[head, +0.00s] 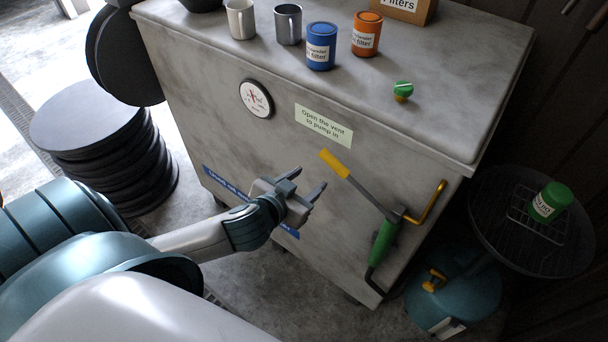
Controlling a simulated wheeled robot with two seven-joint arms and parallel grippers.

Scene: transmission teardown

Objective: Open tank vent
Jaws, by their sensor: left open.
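A small green knob on a brass base (402,91) stands on the grey top of the tank cabinet (450,110), near its right front part; it looks like the vent. Whether it is open or closed I cannot tell. A pale label (323,125) on the front panel reads "Open the vent to pump in". My left gripper (309,179) is open and empty in front of the front panel, below the label and lower left of the knob, well apart from it. My right gripper is not in view.
A lever with a yellow grip (336,164) and green body (383,243) sits on the front panel, beside a yellow bent handle (429,203). A blue can (321,46), an orange can (366,34) and two mugs stand left of the knob. A drain stand (480,230) is at right.

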